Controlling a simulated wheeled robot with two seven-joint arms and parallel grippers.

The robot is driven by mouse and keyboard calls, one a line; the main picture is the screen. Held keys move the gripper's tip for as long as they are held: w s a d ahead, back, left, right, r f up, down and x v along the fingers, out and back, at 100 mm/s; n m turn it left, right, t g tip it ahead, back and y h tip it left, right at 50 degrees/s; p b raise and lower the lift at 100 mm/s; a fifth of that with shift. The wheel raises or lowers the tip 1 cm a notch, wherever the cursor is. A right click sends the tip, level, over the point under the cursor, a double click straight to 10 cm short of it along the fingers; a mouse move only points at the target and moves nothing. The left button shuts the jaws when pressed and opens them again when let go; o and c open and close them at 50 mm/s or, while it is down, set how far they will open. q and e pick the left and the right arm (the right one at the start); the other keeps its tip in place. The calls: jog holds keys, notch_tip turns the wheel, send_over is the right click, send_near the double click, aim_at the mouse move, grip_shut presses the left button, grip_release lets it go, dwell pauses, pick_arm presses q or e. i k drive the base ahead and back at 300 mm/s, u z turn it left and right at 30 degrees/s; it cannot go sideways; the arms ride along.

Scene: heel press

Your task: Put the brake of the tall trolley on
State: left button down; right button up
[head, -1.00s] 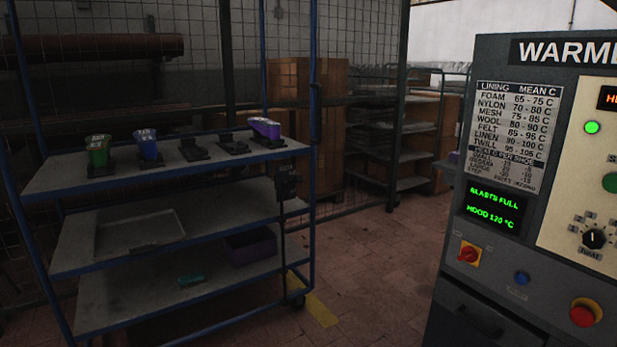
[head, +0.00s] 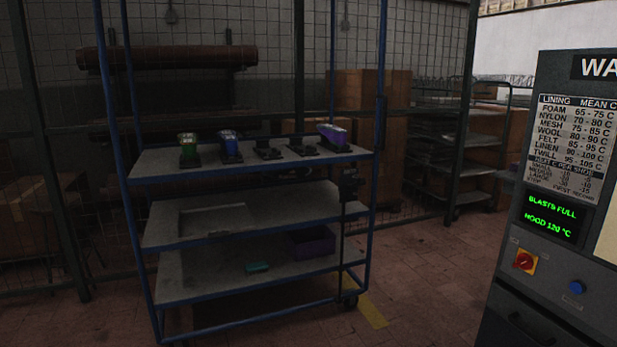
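The tall trolley (head: 250,162) stands left of centre in the head view, with a blue frame and three grey shelves. Its top shelf holds a green item (head: 188,148), a blue item (head: 230,146), a purple item (head: 333,136) and dark empty holders (head: 267,149). A dark box with a hanging rod (head: 348,186) is on its right front post. A dark caster (head: 350,300) shows at the lower right corner, by a yellow floor mark. The brake's state is too small and dark to tell. Neither of my grippers is in view.
The grey warmer cabinet (head: 545,220) stands at the right, near me. A wire mesh fence (head: 440,120) runs behind the trolley, with cardboard boxes (head: 370,120) beyond. Brick floor (head: 425,280) is clear between trolley and cabinet.

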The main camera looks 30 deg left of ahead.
aim_at(361, 181)
jog(key=u, duration=1.15)
jog(key=i, duration=1.25)
jog(key=u, duration=0.45)
jog(key=i, duration=1.45)
jog(key=z, duration=0.7)
